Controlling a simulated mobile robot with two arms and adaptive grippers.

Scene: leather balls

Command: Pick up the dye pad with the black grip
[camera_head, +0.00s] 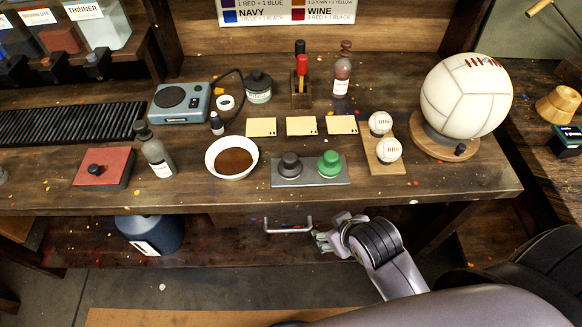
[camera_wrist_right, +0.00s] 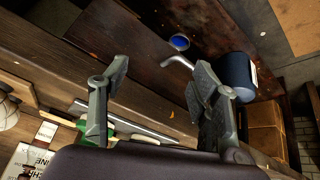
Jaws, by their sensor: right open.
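A dye pad with a dark, near-black grip (camera_head: 290,164) stands upright on a grey tray (camera_head: 312,181) near the front of the bench. A green-gripped dye pad (camera_head: 329,163) stands to its right on the same tray. My right gripper (camera_head: 325,241) is open and empty, in front of and below the bench edge, beside the drawer handle. The right wrist view shows its two fingers (camera_wrist_right: 160,98) spread apart with nothing between them. The dark-gripped pad cannot be made out in that view. My left gripper is not in view.
A bowl of brown dye (camera_head: 233,161) stands left of the tray, and a wooden board with two small balls (camera_head: 387,167) stands right. Cream cards (camera_head: 301,126) lie behind. A metal drawer handle (camera_head: 288,230) sticks out below, with a blue bucket (camera_head: 150,235) at left.

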